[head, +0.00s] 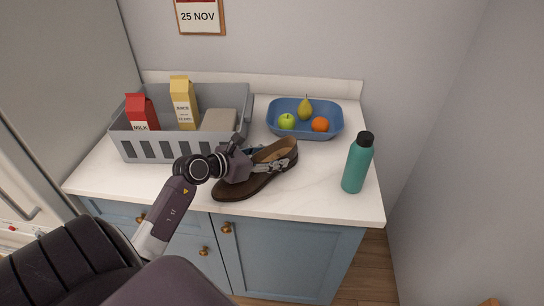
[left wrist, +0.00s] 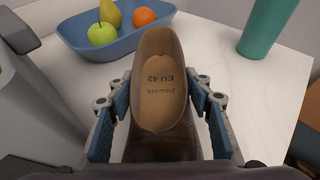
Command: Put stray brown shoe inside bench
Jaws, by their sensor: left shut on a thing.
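A brown leather shoe (head: 242,186) lies on the white counter, its toe toward the front edge and its heel toward the blue tray. My left gripper (head: 286,163) is shut on the shoe near its heel. In the left wrist view the shoe's tan insole (left wrist: 158,85) with printed lettering sits between the two blue-padded fingers (left wrist: 160,110). I cannot tell whether the shoe touches the counter or is slightly raised. No bench is in view. My right gripper is not in view.
A grey crate (head: 150,149) with milk, juice and a beige box stands at the left. A blue tray (head: 292,134) of fruit is behind the shoe. A teal bottle (head: 357,168) stands at the right. Blue cabinets (head: 285,258) are below the counter (head: 325,207).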

